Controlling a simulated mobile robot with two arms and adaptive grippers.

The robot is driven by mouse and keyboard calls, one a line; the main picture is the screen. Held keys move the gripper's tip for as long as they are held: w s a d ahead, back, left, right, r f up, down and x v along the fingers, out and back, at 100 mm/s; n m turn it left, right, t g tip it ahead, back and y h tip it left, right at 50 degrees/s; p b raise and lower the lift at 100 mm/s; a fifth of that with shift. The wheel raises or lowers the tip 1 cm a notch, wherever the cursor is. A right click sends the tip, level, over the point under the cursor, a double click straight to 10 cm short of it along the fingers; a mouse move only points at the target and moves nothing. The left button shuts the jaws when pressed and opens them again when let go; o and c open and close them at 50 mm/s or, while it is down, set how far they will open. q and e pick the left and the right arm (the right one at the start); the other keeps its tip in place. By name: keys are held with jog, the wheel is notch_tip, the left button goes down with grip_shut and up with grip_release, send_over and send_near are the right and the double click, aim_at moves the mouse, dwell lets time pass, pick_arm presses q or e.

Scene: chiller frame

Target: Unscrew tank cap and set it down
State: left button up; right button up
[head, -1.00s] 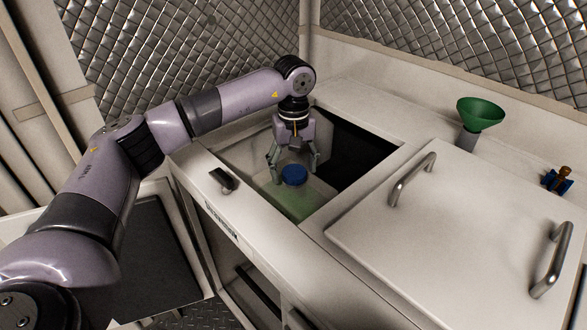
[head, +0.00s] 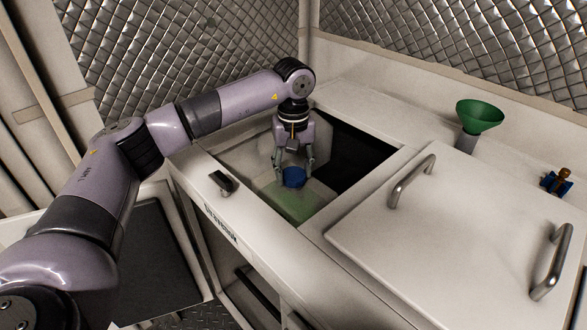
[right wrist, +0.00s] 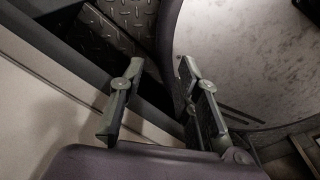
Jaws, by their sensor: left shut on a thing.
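The blue tank cap (head: 293,179) sits on top of the pale green translucent tank (head: 291,208) inside the chiller's open compartment. My left gripper (head: 293,171) points down from above, its two fingers shut on opposite sides of the cap. The cap is at the tank's top; whether its thread is engaged cannot be seen. My right gripper (right wrist: 160,68) shows only in the right wrist view. Its fingers are apart with nothing between them.
A white lid with two metal handles (head: 430,235) covers the right part of the chiller top. A green funnel (head: 480,115) and a small blue and brown fitting (head: 558,181) are at the back right. A dark latch (head: 222,183) is on the front rim.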

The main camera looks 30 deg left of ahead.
pick_arm(q)
jog(key=shift+c, duration=1.2)
jog(key=n, duration=0.5)
jog(key=shift+s, duration=0.1)
jog(key=o, duration=0.9)
jog(key=shift+n, duration=0.6)
jog(key=shift+c, duration=0.2)
jog(key=o, duration=0.6)
jog(key=shift+c, duration=0.2)
jog(key=shift+r, duration=0.1)
